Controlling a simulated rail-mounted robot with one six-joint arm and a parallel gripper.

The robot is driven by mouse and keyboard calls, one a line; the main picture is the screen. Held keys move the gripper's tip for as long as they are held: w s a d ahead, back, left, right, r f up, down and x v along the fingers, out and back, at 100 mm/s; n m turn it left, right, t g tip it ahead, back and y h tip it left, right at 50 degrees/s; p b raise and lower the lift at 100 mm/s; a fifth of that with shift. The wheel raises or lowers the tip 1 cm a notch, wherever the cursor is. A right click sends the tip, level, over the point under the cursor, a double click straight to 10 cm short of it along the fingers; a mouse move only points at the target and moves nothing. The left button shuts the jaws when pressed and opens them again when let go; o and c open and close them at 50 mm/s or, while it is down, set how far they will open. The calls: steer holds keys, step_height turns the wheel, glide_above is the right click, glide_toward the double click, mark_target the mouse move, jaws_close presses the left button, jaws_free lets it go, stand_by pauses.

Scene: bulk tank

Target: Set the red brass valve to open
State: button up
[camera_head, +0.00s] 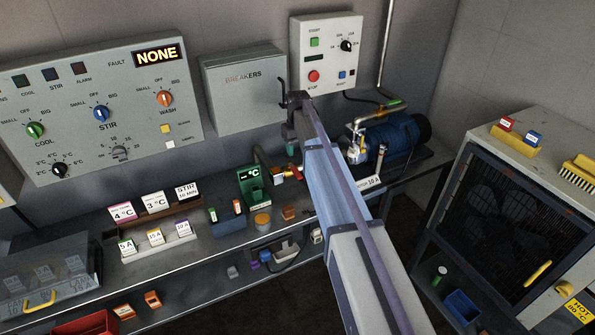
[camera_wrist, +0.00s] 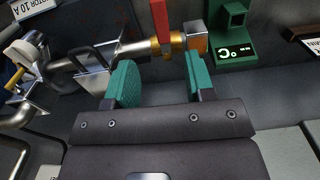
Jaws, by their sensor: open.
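The brass valve (camera_wrist: 170,46) sits on a metal pipe in the upper middle of the wrist view. Its red lever (camera_wrist: 160,20) runs up to the top edge, across the line of the pipe in this picture; its upper end is cut off. My gripper (camera_wrist: 158,78) is open, its two teal pads apart with nothing between them. The valve and lever lie just beyond the gap between the pads, apart from them as far as I can tell. In the head view the valve (camera_head: 279,172) is small, below my gripper (camera_head: 292,146) and partly hidden by my arm.
A green temperature display (camera_wrist: 232,40) stands right of the valve; it also shows in the head view (camera_head: 250,184). A blue motor pump (camera_head: 395,135) is to the right. Breaker box (camera_head: 243,90) and start/stop panel (camera_head: 325,55) are on the wall behind. Cups and blocks crowd the bench.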

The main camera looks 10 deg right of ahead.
mark_target(297, 173)
step_height(297, 173, down, 10)
steer(key=b, duration=0.9)
steer(key=shift+f, duration=0.25)
steer(key=shift+r, duration=0.1)
steer(key=shift+c, duration=0.5)
jaws_close()
